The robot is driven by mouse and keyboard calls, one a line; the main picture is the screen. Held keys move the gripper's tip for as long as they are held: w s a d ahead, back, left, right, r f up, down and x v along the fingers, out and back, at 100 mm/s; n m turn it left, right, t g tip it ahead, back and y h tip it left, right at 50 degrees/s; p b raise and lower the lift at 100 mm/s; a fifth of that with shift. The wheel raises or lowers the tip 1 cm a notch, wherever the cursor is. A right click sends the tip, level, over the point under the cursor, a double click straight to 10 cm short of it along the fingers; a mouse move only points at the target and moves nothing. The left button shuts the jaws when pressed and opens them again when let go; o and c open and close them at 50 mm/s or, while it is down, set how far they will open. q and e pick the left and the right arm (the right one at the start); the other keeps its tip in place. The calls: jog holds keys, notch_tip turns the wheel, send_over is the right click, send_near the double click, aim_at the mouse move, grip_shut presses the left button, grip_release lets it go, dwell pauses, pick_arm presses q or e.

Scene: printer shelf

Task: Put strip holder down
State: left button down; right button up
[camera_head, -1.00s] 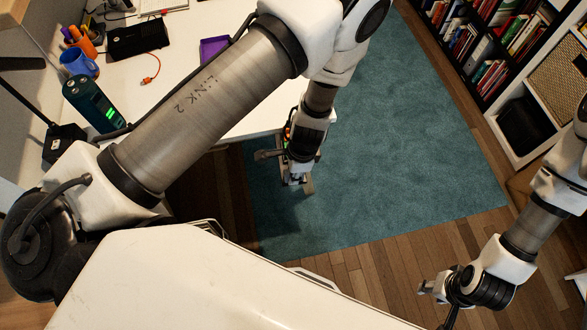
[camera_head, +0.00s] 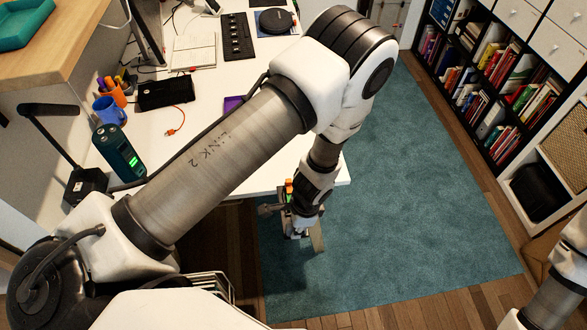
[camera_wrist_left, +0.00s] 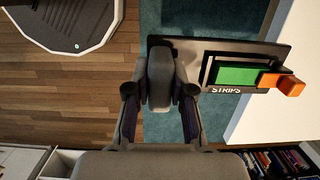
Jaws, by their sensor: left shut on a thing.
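My left gripper (camera_head: 300,228) hangs over the blue rug, just off the front edge of the white desk. In the left wrist view its fingers (camera_wrist_left: 160,72) are closed on one end of the strip holder (camera_wrist_left: 267,50). The holder is a dark flat plate with a raised frame marked "STRIPS". A green block and orange pieces sit on it, and its far end overlaps the desk edge in that picture. In the head view only small orange and green bits of the holder's load (camera_head: 289,188) show beside the wrist. My right gripper is out of view.
Part of the desk top is bare. Bookshelves (camera_head: 492,70) stand at the right.

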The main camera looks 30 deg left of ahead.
pick_arm(q)
jog(key=r, duration=0.1)
jog(key=a+r+p, duration=0.1)
jog(key=r, duration=0.1)
jog(key=shift+w+a+r+m+p, duration=0.1)
jog(key=shift+m+p, duration=0.2)
jog(key=shift+m, duration=0.1)
jog(key=w+b, duration=0.1)
jog(key=w+a+b, duration=0.1)
jog(key=w, duration=0.1)
jog(key=w+a+f+b, duration=0.1)
jog(key=shift+w+b, duration=0.2)
jog(key=shift+b, duration=0.2)
jog(key=w+a+b, duration=0.1)
jog(key=w, duration=0.2)
jog(key=w+a+b, duration=0.2)
jog(key=w, duration=0.2)
jog(key=w+a+b, duration=0.1)
jog(key=w+a, duration=0.1)
jog(key=w, duration=0.1)
jog(key=shift+w+f, duration=0.15)
jog(key=shift+f, duration=0.2)
notch_tip(320, 180, down, 3)
jog(key=b, duration=0.3)
jog(key=shift+f, duration=0.15)
jog(key=shift+f, duration=0.15)
jog(key=c, duration=1)
grip_release()
